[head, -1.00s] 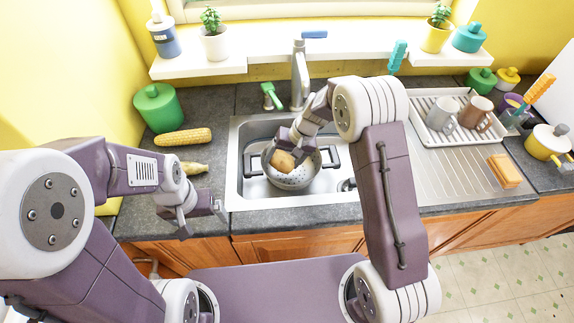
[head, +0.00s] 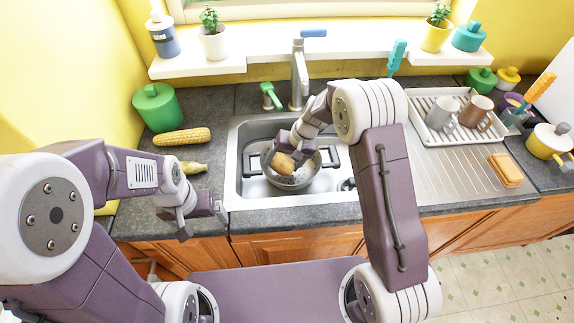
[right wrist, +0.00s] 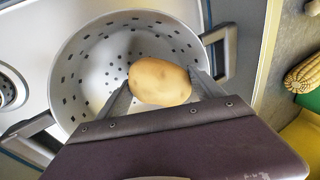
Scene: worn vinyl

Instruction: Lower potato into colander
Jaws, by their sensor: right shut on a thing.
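The potato (head: 283,163) is tan and oval. My right gripper (head: 285,158) is shut on it, with a finger at each side in the right wrist view (right wrist: 160,84). The colander (head: 303,180) is light grey with dark holes and two handles, and stands in the sink. The potato is over the colander's opening, and the colander's holed wall shows behind it in the right wrist view (right wrist: 85,72). I cannot tell whether the potato touches the colander. My left gripper (head: 205,210) is empty in front of the counter's left part; its jaws are too small to judge.
The steel sink (head: 240,185) surrounds the colander, with a faucet (head: 299,75) behind it. A corn cob (head: 182,137) and another yellowish item (head: 193,167) lie left of the sink. A dish rack (head: 420,133) with mugs and a sponge (head: 505,170) are at right.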

